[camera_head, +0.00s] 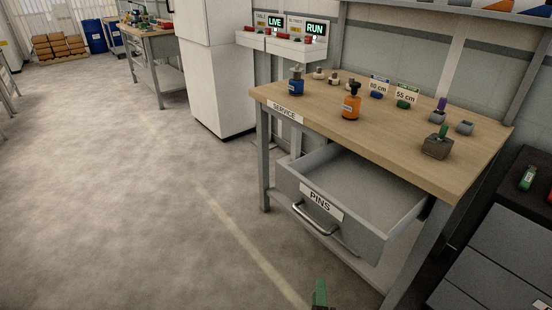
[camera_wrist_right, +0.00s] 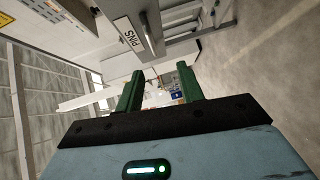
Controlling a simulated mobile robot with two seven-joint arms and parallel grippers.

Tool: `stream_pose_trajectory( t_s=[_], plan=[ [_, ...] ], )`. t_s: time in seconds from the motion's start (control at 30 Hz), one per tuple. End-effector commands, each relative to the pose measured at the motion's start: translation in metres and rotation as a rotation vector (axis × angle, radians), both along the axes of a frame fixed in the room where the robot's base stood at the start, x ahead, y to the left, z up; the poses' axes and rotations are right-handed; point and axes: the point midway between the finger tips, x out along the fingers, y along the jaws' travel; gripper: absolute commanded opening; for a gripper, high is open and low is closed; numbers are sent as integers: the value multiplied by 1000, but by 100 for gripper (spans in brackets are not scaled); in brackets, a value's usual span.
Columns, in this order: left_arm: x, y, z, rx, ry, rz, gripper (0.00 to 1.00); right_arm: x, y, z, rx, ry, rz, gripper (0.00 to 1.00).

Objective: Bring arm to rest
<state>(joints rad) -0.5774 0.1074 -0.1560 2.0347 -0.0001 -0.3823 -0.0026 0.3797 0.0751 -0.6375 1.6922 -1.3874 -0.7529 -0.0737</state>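My right gripper (camera_head: 320,294) shows as a green fingertip at the bottom edge of the head view, in front of and below the open drawer. In the right wrist view my right gripper (camera_wrist_right: 160,85) has its two green fingers apart with nothing held between them. The grey drawer (camera_head: 348,223) labelled PINS is pulled out under the service bench, and its visible inside looks empty. The drawer label (camera_wrist_right: 128,34) also shows at the top of the right wrist view. My left gripper is in neither view.
A dark cabinet (camera_head: 505,235) stands at the right. Open floor (camera_head: 120,200) lies to the left.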

Motion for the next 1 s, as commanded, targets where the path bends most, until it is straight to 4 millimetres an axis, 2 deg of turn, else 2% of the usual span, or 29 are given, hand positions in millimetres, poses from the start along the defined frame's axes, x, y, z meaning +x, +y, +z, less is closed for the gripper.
stream_pose_trajectory(
  t_s=[0.3, 0.5, 0.7, 0.87, 1.0],
  plan=[
    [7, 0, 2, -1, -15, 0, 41, -2, -91, -27, -251, -1, 26, 38],
    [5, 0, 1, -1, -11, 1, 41, -3, -148, -33, -401, -1, 40, 38],
    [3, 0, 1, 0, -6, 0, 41, -3, -196, -31, -527, -1, 52, 38],
    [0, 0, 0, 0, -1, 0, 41, -39, -203, -68, -378, 143, 49, 38],
    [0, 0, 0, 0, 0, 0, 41, -77, -210, -99, -225, 277, 38, 38]
  ],
)
